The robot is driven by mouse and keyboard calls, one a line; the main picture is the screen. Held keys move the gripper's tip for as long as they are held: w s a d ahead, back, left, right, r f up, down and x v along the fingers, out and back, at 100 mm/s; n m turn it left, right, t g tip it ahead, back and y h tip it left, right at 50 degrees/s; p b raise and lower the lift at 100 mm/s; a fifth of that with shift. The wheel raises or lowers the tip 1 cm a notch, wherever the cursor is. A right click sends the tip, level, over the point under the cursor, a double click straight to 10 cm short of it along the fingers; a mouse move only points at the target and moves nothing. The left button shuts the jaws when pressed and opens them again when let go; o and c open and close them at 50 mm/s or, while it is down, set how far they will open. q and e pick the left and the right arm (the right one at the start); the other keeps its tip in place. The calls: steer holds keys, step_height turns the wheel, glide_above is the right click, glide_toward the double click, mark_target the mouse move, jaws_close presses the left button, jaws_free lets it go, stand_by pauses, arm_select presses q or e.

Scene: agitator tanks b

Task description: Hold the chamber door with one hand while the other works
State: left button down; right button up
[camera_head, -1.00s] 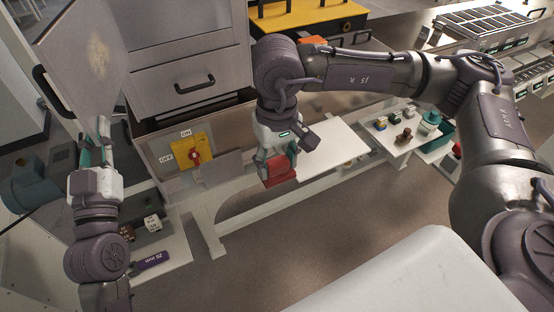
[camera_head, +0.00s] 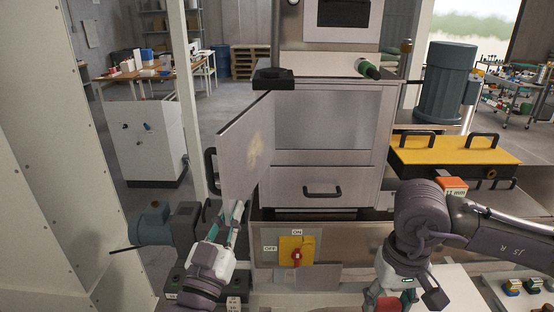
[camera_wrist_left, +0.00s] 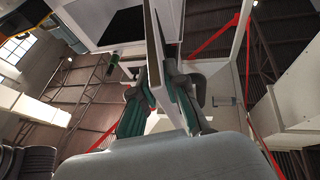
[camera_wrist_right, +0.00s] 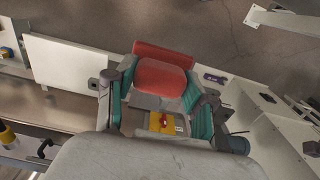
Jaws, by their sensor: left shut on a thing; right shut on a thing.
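The chamber door (camera_head: 245,150) is a grey metal panel with a worn pale patch. It stands swung open to the left of the grey chamber cabinet (camera_head: 325,120). My left gripper (camera_head: 234,222) is shut on the lower part of the door. In the left wrist view the door panel (camera_wrist_left: 160,60) runs between its two green-padded fingers. My right gripper (camera_head: 386,292) is low in front of the cabinet, at the bottom of the head view. In the right wrist view it is shut on a red block (camera_wrist_right: 162,75), well apart from the door.
A yellow ON/OFF switch plate (camera_head: 297,250) with a red knob is on the panel below the chamber. A handled drawer (camera_head: 322,187) is above it. A yellow-topped box (camera_head: 455,150) and a dark tank motor (camera_head: 447,85) stand right. A blue-grey motor (camera_head: 152,225) is left.

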steer(key=w+a+r+m+g+y, duration=0.1)
steer(key=w+a+r+m+y, duration=0.15)
steer(key=a+y, duration=0.35)
steer(key=w+a+r+m+g+y, duration=0.1)
steer(key=w+a+r+y, duration=0.25)
steer(key=a, duration=0.45)
steer(key=w+r+m+t+y, duration=0.6)
steer(key=w+r+t+y, duration=0.15)
steer(key=w+r, duration=0.35)
steer(key=shift+n+g, duration=0.25)
steer(key=shift+g, duration=0.2)
steer(key=shift+x, duration=2.8)
steer(key=shift+x, duration=0.95)
steer(key=shift+w+r, duration=0.1)
